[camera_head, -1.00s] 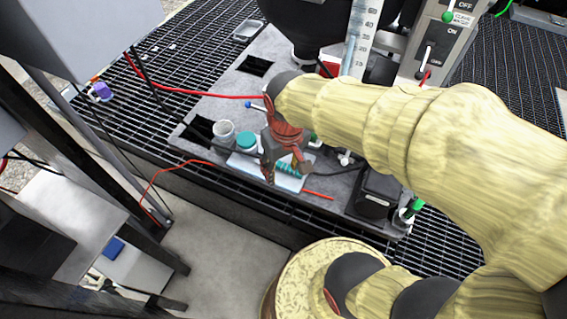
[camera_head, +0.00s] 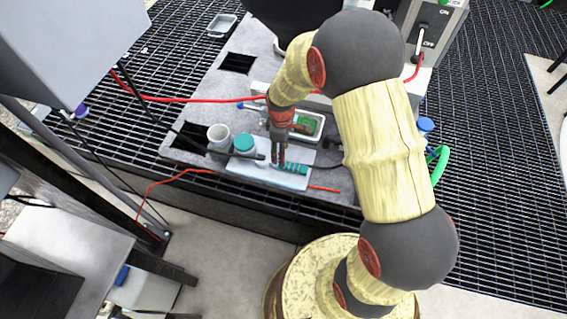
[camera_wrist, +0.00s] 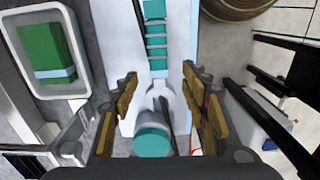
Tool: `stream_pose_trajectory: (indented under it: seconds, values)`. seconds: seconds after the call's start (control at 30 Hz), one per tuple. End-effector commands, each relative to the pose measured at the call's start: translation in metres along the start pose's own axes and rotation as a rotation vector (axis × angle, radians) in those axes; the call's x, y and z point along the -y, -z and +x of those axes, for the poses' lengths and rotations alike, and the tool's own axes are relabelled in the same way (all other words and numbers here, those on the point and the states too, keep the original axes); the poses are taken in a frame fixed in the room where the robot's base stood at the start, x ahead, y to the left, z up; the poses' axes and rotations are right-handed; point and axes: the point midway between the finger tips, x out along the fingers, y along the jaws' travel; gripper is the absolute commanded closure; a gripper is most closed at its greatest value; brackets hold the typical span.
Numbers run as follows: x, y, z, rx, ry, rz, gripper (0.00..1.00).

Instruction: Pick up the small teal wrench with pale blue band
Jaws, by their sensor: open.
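A teal ribbed wrench handle (camera_head: 294,168) lies on a pale flat plate (camera_head: 240,170) in the head view. In the wrist view the teal handle (camera_wrist: 155,32) runs down from the top, with paler stripes between its ribs; a single pale blue band is hard to make out. A grey forked head (camera_wrist: 159,90) shows below it. My gripper (camera_head: 278,160) points down over the plate, close to the wrench. In the wrist view my gripper (camera_wrist: 160,76) is open, its yellow-padded fingers either side of the grey head with gaps. Contact with the plate cannot be told.
A teal-lidded jar (camera_head: 243,142) stands beside a white cup (camera_head: 219,134), left of my gripper. The teal lid (camera_wrist: 152,142) sits low between my fingers in the wrist view. A white tray (camera_wrist: 86,78) holds a green block (camera_wrist: 43,50). A red cable (camera_head: 180,99) crosses behind.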

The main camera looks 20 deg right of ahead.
Motion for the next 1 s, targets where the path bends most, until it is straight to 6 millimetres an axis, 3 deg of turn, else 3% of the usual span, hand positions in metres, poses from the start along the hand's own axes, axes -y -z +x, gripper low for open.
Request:
stream_pose_trajectory:
  seconds: [0.4, 0.7, 1.0]
  values:
    - [-0.001, 0.001, 0.035, 0.0, 0.0, -0.013, 0.55]
    - [-0.003, 0.002, 0.076, 0.001, 0.002, -0.012, 0.55]
    - [-0.004, 0.003, 0.077, 0.001, 0.001, -0.012, 0.57]
